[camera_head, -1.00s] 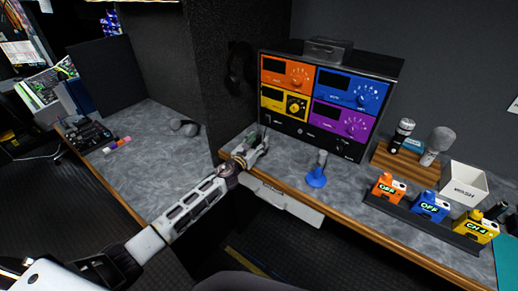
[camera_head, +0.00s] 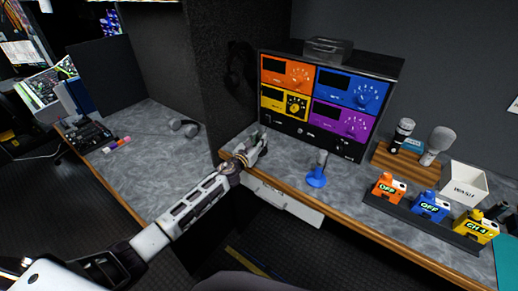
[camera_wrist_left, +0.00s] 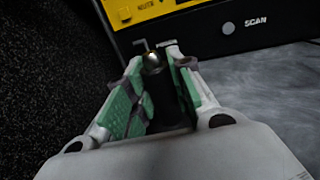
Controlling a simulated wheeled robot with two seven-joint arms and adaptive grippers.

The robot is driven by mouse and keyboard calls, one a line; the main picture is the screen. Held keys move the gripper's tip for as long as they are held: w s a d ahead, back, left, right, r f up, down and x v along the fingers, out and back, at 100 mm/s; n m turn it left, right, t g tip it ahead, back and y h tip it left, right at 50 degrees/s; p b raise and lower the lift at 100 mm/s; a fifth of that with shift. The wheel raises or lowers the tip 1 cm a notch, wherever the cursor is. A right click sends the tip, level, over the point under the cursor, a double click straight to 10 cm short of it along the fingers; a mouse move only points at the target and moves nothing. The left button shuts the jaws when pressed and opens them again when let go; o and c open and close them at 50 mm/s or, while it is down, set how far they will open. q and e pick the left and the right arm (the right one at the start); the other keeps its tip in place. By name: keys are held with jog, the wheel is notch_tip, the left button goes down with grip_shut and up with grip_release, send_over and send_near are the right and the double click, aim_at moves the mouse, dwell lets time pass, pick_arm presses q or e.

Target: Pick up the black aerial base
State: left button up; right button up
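In the left wrist view, a dark piece with a brass-coloured rounded tip (camera_wrist_left: 153,63) shows between the fingers; it seems to be the black aerial base, its lower part in shadow. My left gripper (camera_wrist_left: 157,75) has green-padded fingers that lean inward on either side of it. Whether both pads press on it is not clear. In the head view, my left gripper (camera_head: 257,143) is low over the desk's left end, in front of the coloured rack. The base is too small and dark to make out there. My right gripper is not in view.
The coloured rack (camera_head: 325,96) stands close behind the gripper, with a dark partition (camera_head: 232,95) to its left. A blue-based stand (camera_head: 316,178) is to the right. Beyond are orange, blue and yellow units (camera_head: 430,207), a wooden microphone block (camera_head: 400,165) and a white box (camera_head: 464,184).

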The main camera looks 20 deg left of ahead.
pick_arm(q)
grip_shut()
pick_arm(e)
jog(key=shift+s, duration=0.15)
pick_arm(q)
jog(key=shift+r, duration=0.1)
